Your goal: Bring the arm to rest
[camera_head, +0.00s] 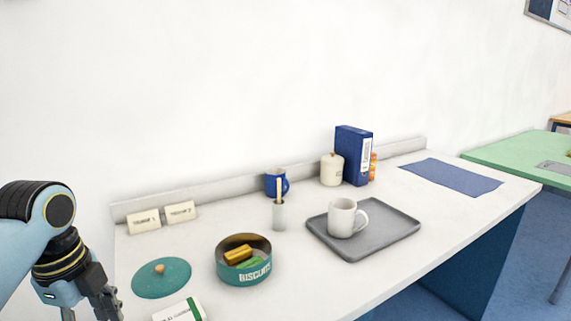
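My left arm comes in at the lower left of the head view. Its gripper (92,305) points down beside the white counter's (330,284) left end, partly cut off by the bottom edge of the picture. I cannot tell how far its fingers are apart, and no object shows in them. My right arm and gripper are not in view.
Near the gripper lie a teal lid (161,279) and a white box (180,311). An open biscuit tin (245,273) holds wrapped bars. A grey tray (390,238) bears a white mug (342,218). A blue mug (274,183), jar (331,170) and blue box (352,156) stand behind.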

